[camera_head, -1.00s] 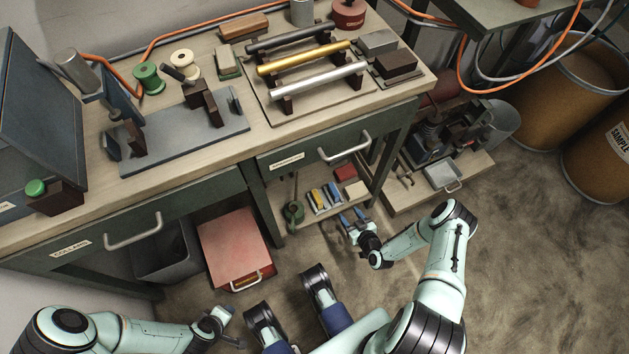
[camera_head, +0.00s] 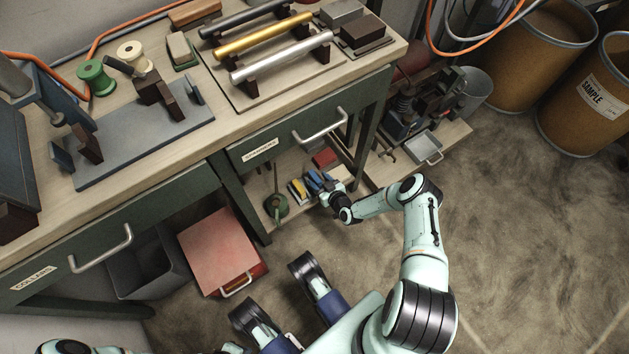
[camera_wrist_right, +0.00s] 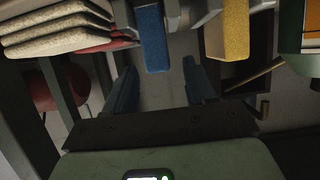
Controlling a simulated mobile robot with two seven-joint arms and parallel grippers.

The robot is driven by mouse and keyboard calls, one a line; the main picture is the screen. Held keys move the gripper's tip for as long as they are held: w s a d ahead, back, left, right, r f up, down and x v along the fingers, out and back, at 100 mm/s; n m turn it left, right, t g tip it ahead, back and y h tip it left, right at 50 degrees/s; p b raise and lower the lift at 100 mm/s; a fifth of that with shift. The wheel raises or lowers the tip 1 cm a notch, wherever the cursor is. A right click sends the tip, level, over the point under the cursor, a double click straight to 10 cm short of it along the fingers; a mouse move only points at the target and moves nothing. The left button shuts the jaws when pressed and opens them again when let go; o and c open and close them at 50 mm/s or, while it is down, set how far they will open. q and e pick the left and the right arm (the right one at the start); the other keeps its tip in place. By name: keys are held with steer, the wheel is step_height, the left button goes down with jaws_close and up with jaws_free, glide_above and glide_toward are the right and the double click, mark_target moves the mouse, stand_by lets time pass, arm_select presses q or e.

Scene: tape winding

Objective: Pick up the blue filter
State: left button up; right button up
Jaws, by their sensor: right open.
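The blue filter (camera_head: 313,184) stands on the low shelf under the bench, beside a yellow filter (camera_head: 298,190). My right gripper (camera_head: 326,183) is at the shelf's front edge, close to the blue filter, and partly covers that area. In the right wrist view the blue filter (camera_wrist_right: 152,40) hangs into the top of the picture, ahead of the open fingers (camera_wrist_right: 160,85) and between their lines. Nothing is between the fingertips. The yellow filter (camera_wrist_right: 227,30) is to its right there. Only a sliver of my left gripper may show at the bottom edge; its jaws cannot be made out.
A green spool-like item (camera_head: 276,207) stands left of the filters and a red block (camera_head: 325,157) behind them. The bench drawer (camera_head: 300,135) overhangs the shelf. A red box (camera_head: 222,250) and a grey bin (camera_head: 150,272) stand left.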

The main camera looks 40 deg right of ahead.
steer(key=shift+w+f, duration=0.2)
steer(key=shift+w, duration=0.35)
jaws_close()
steer(key=shift+r, duration=0.15)
